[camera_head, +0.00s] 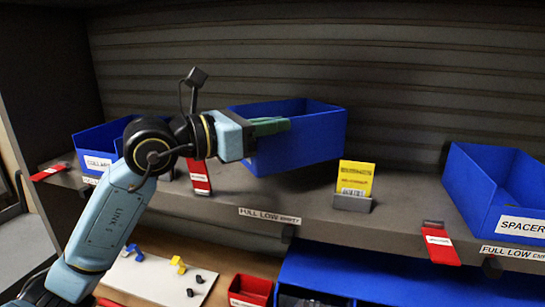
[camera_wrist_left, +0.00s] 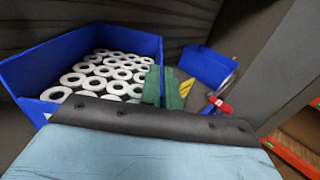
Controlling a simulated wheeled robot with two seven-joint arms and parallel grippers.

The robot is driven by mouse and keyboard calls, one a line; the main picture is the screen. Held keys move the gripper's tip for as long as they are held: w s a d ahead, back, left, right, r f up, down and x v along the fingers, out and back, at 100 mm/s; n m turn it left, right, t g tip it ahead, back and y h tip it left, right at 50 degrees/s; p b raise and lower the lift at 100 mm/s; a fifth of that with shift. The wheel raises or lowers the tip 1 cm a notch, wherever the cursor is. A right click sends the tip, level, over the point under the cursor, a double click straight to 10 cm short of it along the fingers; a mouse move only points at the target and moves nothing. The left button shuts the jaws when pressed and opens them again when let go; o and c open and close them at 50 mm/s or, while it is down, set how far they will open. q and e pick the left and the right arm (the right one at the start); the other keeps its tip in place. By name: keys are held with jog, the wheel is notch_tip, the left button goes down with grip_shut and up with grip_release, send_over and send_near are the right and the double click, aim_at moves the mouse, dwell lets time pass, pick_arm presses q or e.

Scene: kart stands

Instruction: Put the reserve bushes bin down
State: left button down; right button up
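The reserve bushes bin, a blue open bin (camera_head: 310,145), is over the middle of the shelf in the head view. In the left wrist view the same bin (camera_wrist_left: 28,72) is full of pale rings. My left gripper (camera_head: 278,126) reaches it from the left. Its green fingers (camera_wrist_left: 163,87) are at the bin's rim, one on each side of the wall, and look closed on it. The bin looks about level; whether its base touches the shelf I cannot tell. My right gripper is in neither view.
On the shelf (camera_head: 225,204) a yellow card in a grey holder (camera_head: 354,184) stands just right of the bin. A SPACER bin (camera_head: 480,185) is at right, a COLLARS bin (camera_head: 98,140) at left. Red tags (camera_head: 440,245) mark the shelf edge. Below are a white board and a red bin (camera_head: 250,290).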

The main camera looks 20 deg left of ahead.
aim_at(257, 160)
pick_arm(q)
notch_tip(257, 160, down, 6)
jog(key=shift+r, duration=0.2)
jog(key=shift+w+f+p, duration=0.15)
jog(key=shift+w+p, duration=0.05)
jog(key=shift+p, duration=0.1)
jog(key=shift+f, duration=0.1)
jog(key=c, duration=2.1)
grip_release()
jog(key=shift+f, duration=0.3)
jog(key=o, duration=0.5)
jog(key=shift+c, duration=0.2)
